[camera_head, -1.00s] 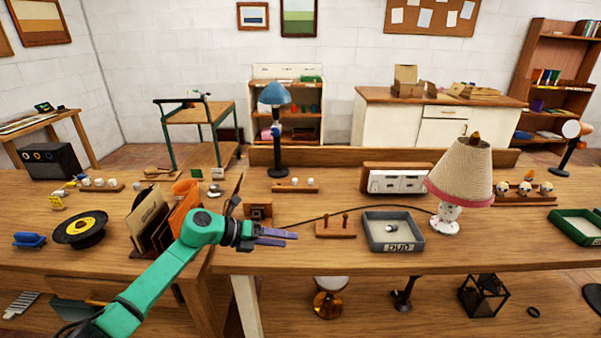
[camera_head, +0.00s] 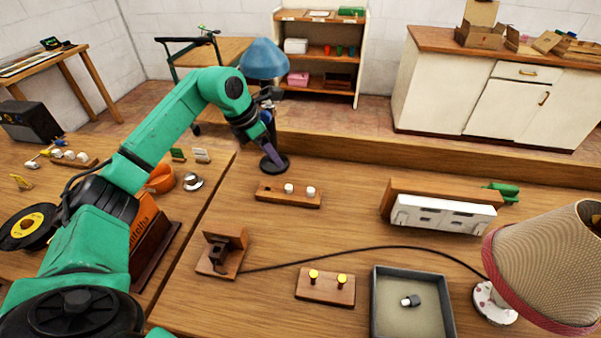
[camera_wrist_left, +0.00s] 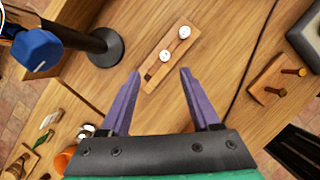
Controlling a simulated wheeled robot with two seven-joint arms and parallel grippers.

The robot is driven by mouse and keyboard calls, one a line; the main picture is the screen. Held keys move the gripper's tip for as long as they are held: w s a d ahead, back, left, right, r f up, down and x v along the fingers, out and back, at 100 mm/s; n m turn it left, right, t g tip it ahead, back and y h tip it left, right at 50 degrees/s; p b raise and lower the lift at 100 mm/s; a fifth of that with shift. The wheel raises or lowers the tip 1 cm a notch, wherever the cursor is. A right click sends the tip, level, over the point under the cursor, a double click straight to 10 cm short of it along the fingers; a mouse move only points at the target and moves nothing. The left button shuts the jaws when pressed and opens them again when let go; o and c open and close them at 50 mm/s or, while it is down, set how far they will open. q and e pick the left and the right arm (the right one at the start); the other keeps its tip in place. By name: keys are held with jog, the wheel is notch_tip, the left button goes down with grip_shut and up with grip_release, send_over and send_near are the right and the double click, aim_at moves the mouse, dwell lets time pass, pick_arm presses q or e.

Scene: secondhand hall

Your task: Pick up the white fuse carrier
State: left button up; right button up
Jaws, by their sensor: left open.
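Two small white round pieces, which look like fuse carriers, stand on a narrow wooden rack (camera_head: 270,195): one on the left (camera_head: 289,188) and one at the right end (camera_head: 311,191). In the left wrist view they show beyond the fingertips, the nearer (camera_wrist_left: 165,56) and the farther (camera_wrist_left: 184,32). The near end of the rack has an empty dark slot. My left gripper (camera_head: 271,138) is open and empty, with purple fingers pointing down, above the table near the rack. In the wrist view its fingers (camera_wrist_left: 160,74) are apart, with the rack's near end between their tips. My right gripper is not in view.
A blue lamp (camera_head: 264,60) stands close behind my left gripper. A white fuse box (camera_head: 443,218) on a wooden board is to the right. A grey tray (camera_head: 378,300), a two-peg block (camera_head: 325,288), a cable and a shaded lamp (camera_head: 545,262) lie nearer. Bare tabletop surrounds the rack.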

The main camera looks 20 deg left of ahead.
pick_arm(q)
jog(key=p, duration=0.3)
send_near(288, 187)
jog(key=f, duration=0.1)
jog(key=p+x, duration=0.2)
jog(key=x, duration=0.5)
jog(key=shift+w+d+f+p, duration=0.1)
jog(key=shift+w+d+p, duration=0.1)
jog(key=shift+w+p, duration=0.1)
jog(key=shift+f, duration=0.15)
grip_shut()
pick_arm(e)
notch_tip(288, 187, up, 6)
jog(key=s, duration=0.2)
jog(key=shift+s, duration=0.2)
